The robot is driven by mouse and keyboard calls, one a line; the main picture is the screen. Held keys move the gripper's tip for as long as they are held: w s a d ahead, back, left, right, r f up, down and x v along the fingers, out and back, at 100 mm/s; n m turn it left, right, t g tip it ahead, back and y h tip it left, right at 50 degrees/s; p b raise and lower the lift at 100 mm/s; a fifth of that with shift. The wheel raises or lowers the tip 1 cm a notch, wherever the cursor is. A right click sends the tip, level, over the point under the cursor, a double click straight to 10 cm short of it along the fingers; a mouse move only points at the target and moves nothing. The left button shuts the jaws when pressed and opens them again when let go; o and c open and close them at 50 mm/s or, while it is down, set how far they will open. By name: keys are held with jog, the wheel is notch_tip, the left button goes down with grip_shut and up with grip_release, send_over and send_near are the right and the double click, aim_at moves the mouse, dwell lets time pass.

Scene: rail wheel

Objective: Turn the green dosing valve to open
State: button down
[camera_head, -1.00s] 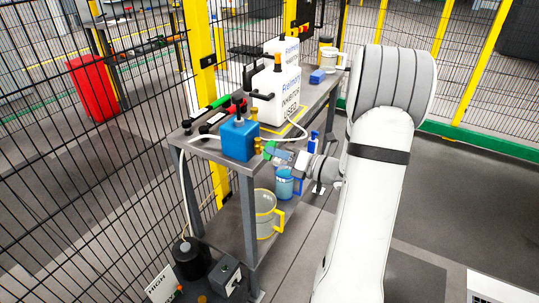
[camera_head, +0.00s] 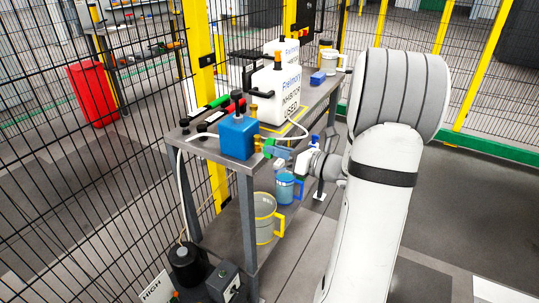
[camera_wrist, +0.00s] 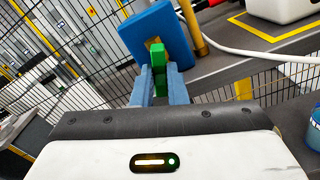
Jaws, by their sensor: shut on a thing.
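The green dosing valve handle (camera_head: 269,148) sits at the front right of a blue box-shaped unit (camera_head: 238,137) with brass fittings (camera_head: 257,143), near the bench edge. My gripper (camera_head: 277,151) reaches it from the right and is shut on the green handle. In the wrist view the green handle (camera_wrist: 157,58) stands between the two blue fingers of my gripper (camera_wrist: 160,74), with the blue unit (camera_wrist: 160,38) right behind it. The fingers hide part of the handle, and its exact angle on the valve is hard to tell.
A white inhibitor jug (camera_head: 276,95) stands behind on the bench (camera_head: 246,172), with a white hose (camera_head: 297,134) nearby. A blue jug (camera_head: 286,188) and a grey, yellow-rimmed jug (camera_head: 264,218) are on the lower shelf. Mesh fence (camera_head: 105,190) stands at left.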

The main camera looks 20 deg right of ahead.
jog(key=shift+f+b, duration=0.15)
jog(key=shift+b, duration=0.2)
jog(key=shift+n+b, duration=2.1)
jog(key=shift+b, duration=0.1)
jog(key=c, duration=1.3)
grip_release()
jog(key=p+v, duration=0.1)
jog(key=v, duration=0.6)
